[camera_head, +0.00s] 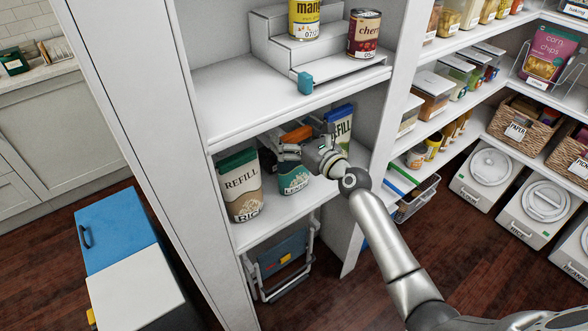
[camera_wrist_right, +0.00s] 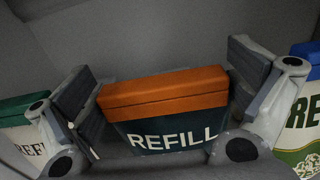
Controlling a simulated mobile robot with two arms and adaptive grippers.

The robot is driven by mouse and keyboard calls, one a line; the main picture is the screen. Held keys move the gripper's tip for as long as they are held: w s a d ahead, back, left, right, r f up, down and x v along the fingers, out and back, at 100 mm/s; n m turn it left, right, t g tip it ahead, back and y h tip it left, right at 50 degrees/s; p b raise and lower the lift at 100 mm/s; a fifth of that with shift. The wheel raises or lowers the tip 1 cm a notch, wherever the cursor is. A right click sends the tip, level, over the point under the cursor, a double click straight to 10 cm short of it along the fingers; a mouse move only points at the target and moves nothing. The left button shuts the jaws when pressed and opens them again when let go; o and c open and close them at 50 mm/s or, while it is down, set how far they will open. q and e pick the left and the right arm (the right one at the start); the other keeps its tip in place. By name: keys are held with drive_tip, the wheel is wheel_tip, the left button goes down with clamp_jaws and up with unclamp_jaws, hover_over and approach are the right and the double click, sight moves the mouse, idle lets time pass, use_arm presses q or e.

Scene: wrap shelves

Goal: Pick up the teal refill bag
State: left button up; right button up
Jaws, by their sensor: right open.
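The teal refill bag (camera_head: 293,180) with an orange top stands on the middle shelf between two other refill bags. In the right wrist view the bag (camera_wrist_right: 170,135) shows its orange top and the word REFILL. My right gripper (camera_head: 304,142) is at the bag's top and hides part of it in the head view. In the right wrist view its fingers (camera_wrist_right: 165,95) are open, one on each side of the orange top. A gap shows on the left; the right finger is very close to the bag, and I cannot tell if it touches. My left gripper is not in view.
A green-topped rice bag (camera_head: 239,187) stands to the left and a blue-topped refill bag (camera_head: 340,125) to the right. The shelf above (camera_head: 235,100) holds a white riser (camera_head: 285,48) with cans. A folded step stool (camera_head: 280,262) stands below.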

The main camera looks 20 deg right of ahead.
drive_tip(key=shift+c, duration=0.4)
drive_tip(key=c, duration=1.2)
drive_tip(key=shift+r, duration=0.15)
drive_tip(key=shift+c, duration=0.9)
